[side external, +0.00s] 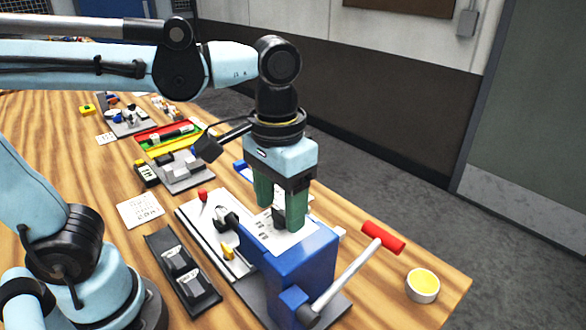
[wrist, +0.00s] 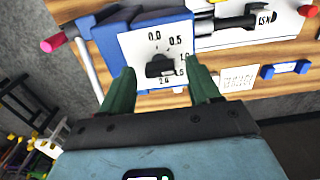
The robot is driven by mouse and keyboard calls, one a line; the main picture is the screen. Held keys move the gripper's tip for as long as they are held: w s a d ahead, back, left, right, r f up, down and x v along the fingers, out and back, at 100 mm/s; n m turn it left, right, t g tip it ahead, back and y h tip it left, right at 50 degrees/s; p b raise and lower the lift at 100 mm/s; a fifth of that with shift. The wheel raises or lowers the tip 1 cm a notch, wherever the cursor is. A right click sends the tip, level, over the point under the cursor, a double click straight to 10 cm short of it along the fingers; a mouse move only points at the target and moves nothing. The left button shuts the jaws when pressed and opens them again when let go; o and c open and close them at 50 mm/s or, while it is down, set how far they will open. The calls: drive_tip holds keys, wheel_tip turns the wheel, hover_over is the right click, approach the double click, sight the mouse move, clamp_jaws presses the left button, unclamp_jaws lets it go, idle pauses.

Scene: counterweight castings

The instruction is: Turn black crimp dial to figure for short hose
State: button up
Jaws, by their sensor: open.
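The black crimp dial (wrist: 160,66) sits on a white scale plate (wrist: 133,45) with printed figures; 0.0, 0.5 and 1.0 are readable in the wrist view, and the lower ones are partly covered. I cannot tell which figure the dial points to. The plate lies on top of the blue crimp press (side external: 305,262). In the side view the dial (side external: 279,217) shows between the green fingers of my gripper (side external: 280,212). My gripper (wrist: 162,74) is open, one finger on each side of the dial. Contact with the dial cannot be told. No hose is clearly identifiable.
A lever with a red grip (side external: 383,237) sticks out right of the press, near a bowl with yellow contents (side external: 423,286). A black tray (side external: 183,272) and a printed white card (side external: 139,210) lie to the left. Several assemblies stand farther back on the wooden table.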

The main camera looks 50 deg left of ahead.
drive_tip(key=shift+f, duration=0.35)
drive_tip(key=c, duration=1)
drive_tip(key=shift+c, duration=0.2)
drive_tip(key=shift+m, duration=0.4)
drive_tip(key=m, duration=0.3)
drive_tip(key=shift+m, duration=2.4)
